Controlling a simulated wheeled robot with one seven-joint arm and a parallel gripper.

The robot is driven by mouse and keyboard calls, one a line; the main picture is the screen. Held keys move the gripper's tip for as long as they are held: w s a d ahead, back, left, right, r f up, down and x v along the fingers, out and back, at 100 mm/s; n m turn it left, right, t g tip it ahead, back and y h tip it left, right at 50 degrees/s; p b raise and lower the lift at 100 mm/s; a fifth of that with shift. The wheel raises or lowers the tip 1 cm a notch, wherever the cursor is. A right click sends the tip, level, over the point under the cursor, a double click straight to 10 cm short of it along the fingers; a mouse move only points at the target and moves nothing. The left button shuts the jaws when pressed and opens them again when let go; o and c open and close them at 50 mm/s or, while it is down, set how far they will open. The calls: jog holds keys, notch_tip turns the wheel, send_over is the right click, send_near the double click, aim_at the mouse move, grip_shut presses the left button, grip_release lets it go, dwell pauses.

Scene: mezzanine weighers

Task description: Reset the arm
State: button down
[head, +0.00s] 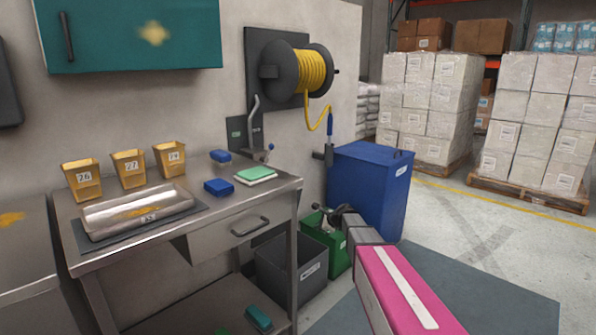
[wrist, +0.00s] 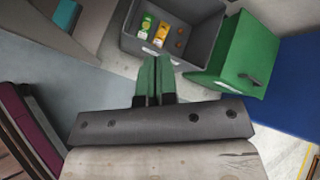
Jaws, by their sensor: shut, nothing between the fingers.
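My gripper (wrist: 156,72) shows in the wrist view with its two green fingers together and nothing between them. It hangs in the air, and the grey open bin (wrist: 180,68) appears beyond the fingertips. In the head view my pink and grey arm reaches from the bottom right toward the bins beside the bench; the fingers cannot be made out there.
The grey bin holds a few small packets and round bits. A green bin (wrist: 238,58) and a blue lidded bin (head: 370,185) stand close by. The steel bench (head: 150,250) carries a tray (head: 95,228), yellow cups and blue blocks. Open floor lies right.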

jog(key=s+d+f+n+g+h, duration=0.1)
jog(key=s+d+n+g+h, duration=0.1)
jog(key=s+n, duration=0.4)
jog(key=s+d+f+n+g+h, duration=0.2)
jog(key=s+n, duration=0.4)
jog(key=s, duration=1.1)
jog(key=s+d+f+n+g+h, duration=0.1)
jog(key=s+d+n, duration=0.4)
jog(key=s, duration=0.7)
jog(key=n+g+h, duration=0.1)
jog(key=n+h, duration=0.1)
jog(key=shift+s+d+f+h, duration=0.15)
jog(key=shift+d+f+h, duration=0.15)
jog(key=shift+h, duration=0.1)
